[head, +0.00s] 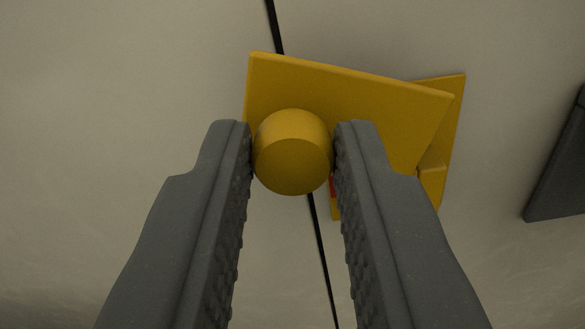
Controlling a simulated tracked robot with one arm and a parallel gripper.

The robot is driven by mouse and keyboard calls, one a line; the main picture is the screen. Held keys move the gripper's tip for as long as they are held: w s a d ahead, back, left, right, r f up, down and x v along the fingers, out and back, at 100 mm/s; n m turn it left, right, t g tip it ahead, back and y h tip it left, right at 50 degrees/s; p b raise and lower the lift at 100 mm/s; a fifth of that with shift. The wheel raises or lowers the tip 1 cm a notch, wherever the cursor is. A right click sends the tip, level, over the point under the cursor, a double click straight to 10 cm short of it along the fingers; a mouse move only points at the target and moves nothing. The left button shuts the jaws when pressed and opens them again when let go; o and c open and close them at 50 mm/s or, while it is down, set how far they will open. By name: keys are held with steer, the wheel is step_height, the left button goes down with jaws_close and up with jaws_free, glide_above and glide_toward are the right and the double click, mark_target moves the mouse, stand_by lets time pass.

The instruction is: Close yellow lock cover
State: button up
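The yellow lock cover (350,100) is a flat plate, tilted in the picture and standing away from its yellow base (440,150) on the right. A round yellow knob (292,152) sticks out from the cover toward me. My gripper (292,140) has one dark finger on each side of the knob, with the fingertips at or very near its sides. The knob fills the gap between them. A small red part (332,186) shows under the cover, beside the right finger. Most of what lies behind the cover is hidden.
The cover and base sit on a beige-grey wall panel (120,80). A thin black seam (319,235) runs down the panel behind the knob. A dark grey block (560,175) stands at the right edge. The panel's left side is clear.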

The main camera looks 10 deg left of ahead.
jaws_close()
steer(key=shift+f+p, duration=0.1)
steer(key=shift+p, duration=0.2)
steer(key=n+p, duration=0.1)
steer(key=f+n+p, duration=0.1)
steer(key=n, duration=0.1)
steer(key=shift+p, duration=0.35)
steer(key=d+f+n+b, duration=0.4)
steer(key=f+n+b, duration=0.1)
steer(key=n, duration=1.4)
steer(key=shift+f+n+b, duration=0.3)
steer(key=shift+f+b, duration=0.1)
steer(key=shift+f, duration=0.05)
